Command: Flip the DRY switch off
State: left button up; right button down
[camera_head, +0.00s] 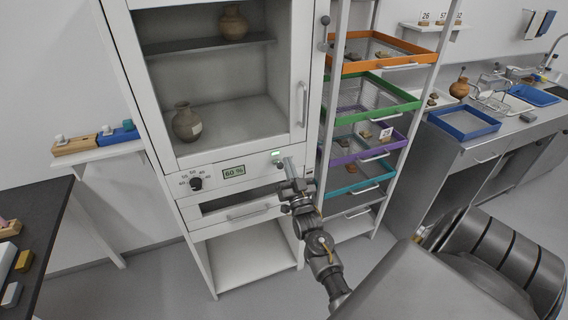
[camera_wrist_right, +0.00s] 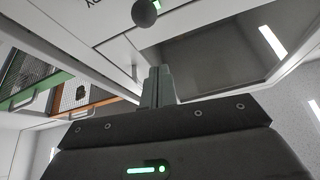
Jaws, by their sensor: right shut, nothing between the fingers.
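The DRY switch (camera_head: 276,161) is on the white panel under the cabinet's glass door, below a small lit green lamp (camera_head: 276,153). Its dark round tip (camera_wrist_right: 146,13) shows at the top edge of the right wrist view, beside partly cut-off lettering. My right gripper (camera_head: 289,168) is just right of and below the switch, in front of the panel. Its fingers (camera_wrist_right: 158,84) are shut with nothing between them. In the wrist view there is a gap between the fingertips and the round tip. My left gripper is not in view.
The cabinet (camera_head: 150,90) holds two brown pots behind its door. A dial (camera_head: 196,183) and a 60 % display (camera_head: 233,172) share the panel. A drawer handle (camera_head: 248,213) is below. A rack with coloured trays (camera_head: 375,95) stands close on the right.

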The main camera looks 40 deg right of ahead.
aim_at(278, 164)
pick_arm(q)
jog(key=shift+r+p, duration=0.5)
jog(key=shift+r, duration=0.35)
pick_arm(e)
jog(key=shift+w+d+f, duration=0.15)
jog(key=shift+w+f, duration=0.5)
jog(key=shift+w, duration=0.1)
jog(key=shift+w+d+f, duration=0.1)
jog(key=shift+w+f, duration=0.55)
jog(key=shift+w, duration=0.05)
